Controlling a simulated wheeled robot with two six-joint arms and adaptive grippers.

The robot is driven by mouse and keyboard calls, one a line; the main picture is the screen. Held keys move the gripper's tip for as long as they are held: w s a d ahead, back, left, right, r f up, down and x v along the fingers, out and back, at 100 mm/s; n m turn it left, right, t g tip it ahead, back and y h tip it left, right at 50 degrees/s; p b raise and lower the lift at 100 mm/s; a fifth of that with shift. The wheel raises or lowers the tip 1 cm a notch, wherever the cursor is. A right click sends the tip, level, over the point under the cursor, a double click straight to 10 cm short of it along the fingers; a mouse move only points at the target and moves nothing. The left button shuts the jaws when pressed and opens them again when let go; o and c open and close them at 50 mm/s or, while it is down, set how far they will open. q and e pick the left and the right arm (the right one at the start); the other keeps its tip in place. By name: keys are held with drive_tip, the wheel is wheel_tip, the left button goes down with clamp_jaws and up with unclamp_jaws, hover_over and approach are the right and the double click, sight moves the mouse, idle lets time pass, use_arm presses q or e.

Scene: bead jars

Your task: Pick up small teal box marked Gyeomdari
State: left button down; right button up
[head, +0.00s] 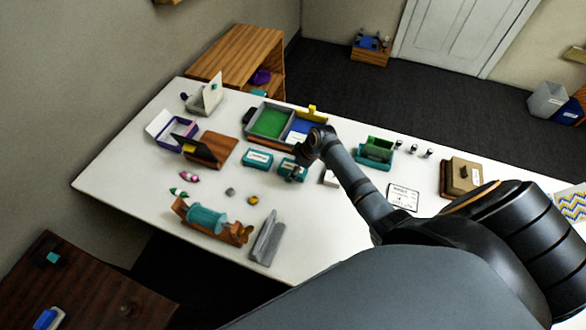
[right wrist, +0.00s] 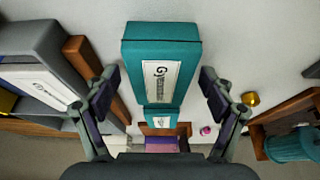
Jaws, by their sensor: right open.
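A teal box with a white label (right wrist: 133,50) lies in the middle of the right wrist view; its label begins with "Gy", and the rest is too small to read. In the head view this teal box (head: 290,170) is partly hidden by my right gripper (head: 301,166). In the right wrist view my right gripper (right wrist: 160,82) is open, with one finger on each side of the box and nothing held. A second teal box with a white label (head: 257,160) lies to the left in the head view; it also shows beyond the first in the right wrist view (right wrist: 153,124). My left gripper is out of view.
A tray with green and blue compartments (head: 249,138) stands behind the teal boxes. A brown wooden box (head: 212,152) lies left. A wooden holder with a teal cylinder (head: 207,219) and a grey wedge (head: 267,238) lie in front. A green holder (head: 375,150) stands right.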

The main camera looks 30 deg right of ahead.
drive_tip(key=shift+s, duration=0.1)
drive_tip(key=shift+f, duration=0.2)
idle(0.4)
drive_tip(key=c, duration=1.3)
drive_tip(key=shift+r, duration=0.1)
